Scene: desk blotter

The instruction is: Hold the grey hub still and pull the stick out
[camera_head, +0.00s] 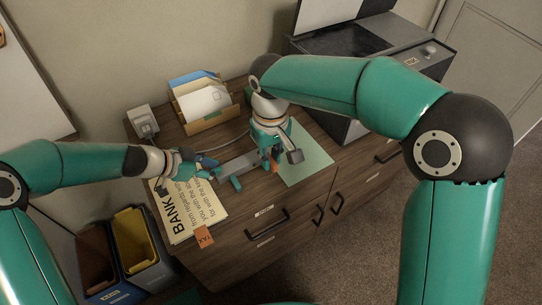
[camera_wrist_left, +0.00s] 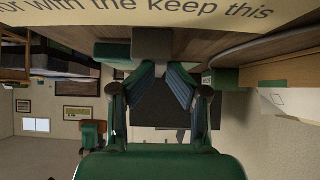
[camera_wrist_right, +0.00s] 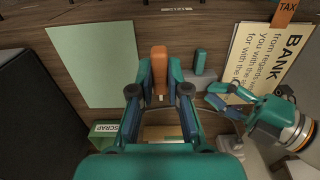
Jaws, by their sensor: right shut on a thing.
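The grey hub (camera_head: 240,164) is a long bar on the desk; its end also shows in the left wrist view (camera_wrist_left: 152,43). A teal stick (camera_head: 236,183) sticks out of its front side. My right gripper (camera_head: 271,158) is shut on an orange stick (camera_wrist_right: 159,68) at the hub's right end.
A BANK paper (camera_head: 183,213) with an orange TAX tab lies at the left. A pale green sheet (camera_head: 306,160) lies at the right. A letter holder (camera_head: 203,108) and a socket box (camera_head: 143,122) stand at the back. A printer (camera_head: 330,75) stands at the back right.

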